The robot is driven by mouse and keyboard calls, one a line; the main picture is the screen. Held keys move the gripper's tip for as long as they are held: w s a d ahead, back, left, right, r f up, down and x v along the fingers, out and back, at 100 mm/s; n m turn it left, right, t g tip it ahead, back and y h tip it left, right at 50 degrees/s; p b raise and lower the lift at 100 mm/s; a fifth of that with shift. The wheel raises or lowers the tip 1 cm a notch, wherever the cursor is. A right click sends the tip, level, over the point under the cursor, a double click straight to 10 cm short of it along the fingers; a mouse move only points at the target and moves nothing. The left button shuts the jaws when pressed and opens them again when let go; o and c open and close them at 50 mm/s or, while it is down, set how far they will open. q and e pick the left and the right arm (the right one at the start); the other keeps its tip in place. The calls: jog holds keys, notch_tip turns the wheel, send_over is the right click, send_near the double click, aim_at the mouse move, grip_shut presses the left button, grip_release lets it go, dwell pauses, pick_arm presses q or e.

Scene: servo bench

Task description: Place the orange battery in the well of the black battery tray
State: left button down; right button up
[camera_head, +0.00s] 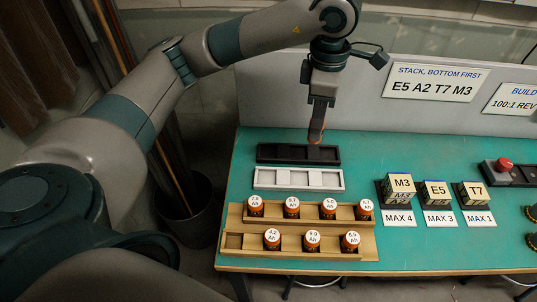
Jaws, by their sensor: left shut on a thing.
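My left gripper (317,129) is at the back of the bench, pointing down over the right part of the black battery tray (265,155). It is shut on an orange battery (315,140), of which only a small part shows between and below the fingers. I cannot tell whether the battery touches the tray. The tray's dark wells show to the left of the gripper. My right gripper is not in view.
A white tray (261,182) lies just in front of the black one. Two wooden racks (235,217) in front hold several orange batteries with white labelled tops. Labelled blocks (399,186) stand at the right. A grey panel (290,95) with signs rises behind the bench.

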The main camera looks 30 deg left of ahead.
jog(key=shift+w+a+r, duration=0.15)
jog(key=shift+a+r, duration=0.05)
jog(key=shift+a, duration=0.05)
pick_arm(q)
jog(key=shift+a, duration=0.1)
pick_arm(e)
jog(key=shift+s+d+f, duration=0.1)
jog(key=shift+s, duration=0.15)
